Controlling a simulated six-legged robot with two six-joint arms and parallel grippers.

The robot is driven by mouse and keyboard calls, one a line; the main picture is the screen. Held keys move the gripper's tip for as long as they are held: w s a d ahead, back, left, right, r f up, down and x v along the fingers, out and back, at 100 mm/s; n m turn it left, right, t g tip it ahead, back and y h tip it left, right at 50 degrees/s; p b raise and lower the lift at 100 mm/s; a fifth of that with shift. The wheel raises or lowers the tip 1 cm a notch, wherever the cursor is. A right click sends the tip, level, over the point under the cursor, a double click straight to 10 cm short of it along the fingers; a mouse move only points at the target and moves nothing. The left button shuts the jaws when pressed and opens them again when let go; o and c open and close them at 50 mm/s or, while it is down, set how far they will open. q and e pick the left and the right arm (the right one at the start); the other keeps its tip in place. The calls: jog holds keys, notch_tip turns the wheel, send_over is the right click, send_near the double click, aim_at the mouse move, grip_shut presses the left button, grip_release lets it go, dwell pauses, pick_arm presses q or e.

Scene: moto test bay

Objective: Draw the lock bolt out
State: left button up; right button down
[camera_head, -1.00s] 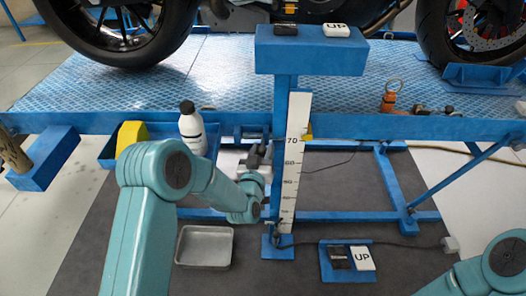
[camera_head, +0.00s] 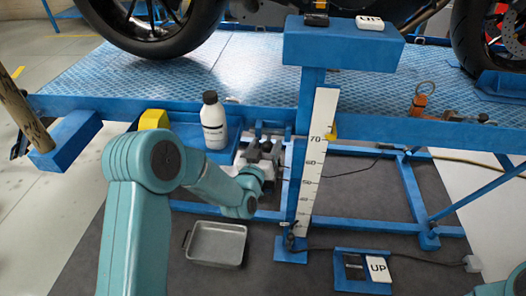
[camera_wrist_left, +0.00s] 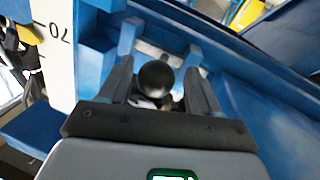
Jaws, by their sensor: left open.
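A round black knob (camera_wrist_left: 153,78), which looks like the head of the lock bolt, shows between the fingers of my left gripper (camera_wrist_left: 160,72) in the left wrist view. The fingers are open, one on either side of it, and I cannot tell whether either touches it. The bolt's shaft is hidden. In the head view my left gripper (camera_head: 263,148) is at the lift's blue frame, just left of the scale post, and the knob is hard to make out there. Only a bit of my right arm shows at the lower right corner; its gripper is out of view.
The blue post with a white scale (camera_head: 317,160) stands close right of my left gripper. A white bottle (camera_head: 213,125) with a black cap and a yellow block (camera_head: 153,119) are to the left. A grey tray (camera_head: 216,243) and a pedal box (camera_head: 362,270) are on the floor.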

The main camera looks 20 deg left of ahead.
pick_arm(q)
jog(key=s+d+p, duration=0.1)
jog(key=s+p, duration=0.8)
jog(key=s, duration=0.7)
jog(key=shift+d+p, duration=0.15)
jog(key=shift+p, duration=0.15)
jog(key=shift+s, duration=0.1)
